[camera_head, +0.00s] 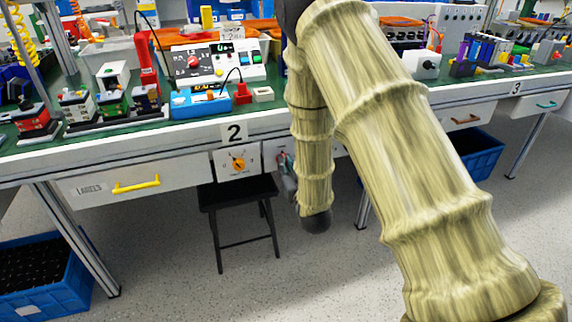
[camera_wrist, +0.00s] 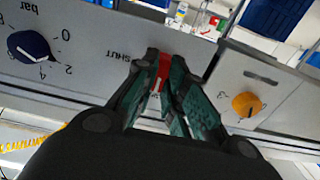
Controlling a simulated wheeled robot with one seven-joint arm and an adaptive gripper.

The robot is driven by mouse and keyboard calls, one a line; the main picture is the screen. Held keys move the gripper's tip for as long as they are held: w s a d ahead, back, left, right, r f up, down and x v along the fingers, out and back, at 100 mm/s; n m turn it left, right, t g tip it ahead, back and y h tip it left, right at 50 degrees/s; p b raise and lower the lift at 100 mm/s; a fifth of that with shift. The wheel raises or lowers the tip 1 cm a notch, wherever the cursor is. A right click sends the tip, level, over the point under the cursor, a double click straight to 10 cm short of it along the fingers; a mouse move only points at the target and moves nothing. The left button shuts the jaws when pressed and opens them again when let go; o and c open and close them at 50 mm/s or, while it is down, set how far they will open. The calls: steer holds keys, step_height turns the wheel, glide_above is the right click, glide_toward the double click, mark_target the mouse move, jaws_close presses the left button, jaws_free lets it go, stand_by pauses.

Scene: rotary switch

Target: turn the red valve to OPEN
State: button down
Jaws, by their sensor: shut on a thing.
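The red valve (camera_wrist: 163,71) shows in the wrist view as a narrow red piece on a grey panel (camera_wrist: 100,35). The word SHUT is printed on the panel just left of it. My gripper (camera_wrist: 161,84) is shut on the red valve, with one dark green finger on each side. The fingers hide most of the valve, and I cannot see an OPEN mark. In the head view my gripper (camera_head: 287,178) shows only in part beside my arm, at the front of the bench, and the valve is hidden there.
In the wrist view a dark blue dial (camera_wrist: 32,46) marked bar is at the left, and an orange knob (camera_wrist: 247,104) is at the right. The orange knob also shows in the head view (camera_head: 237,163). A black stool (camera_head: 238,195) stands under the bench (camera_head: 110,150).

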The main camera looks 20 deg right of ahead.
steer(key=shift+f, duration=0.1)
stand_by(0.3)
steer(key=c, duration=1.5)
jaws_free()
steer(key=s, duration=1.2)
steer(key=shift+d, duration=0.2)
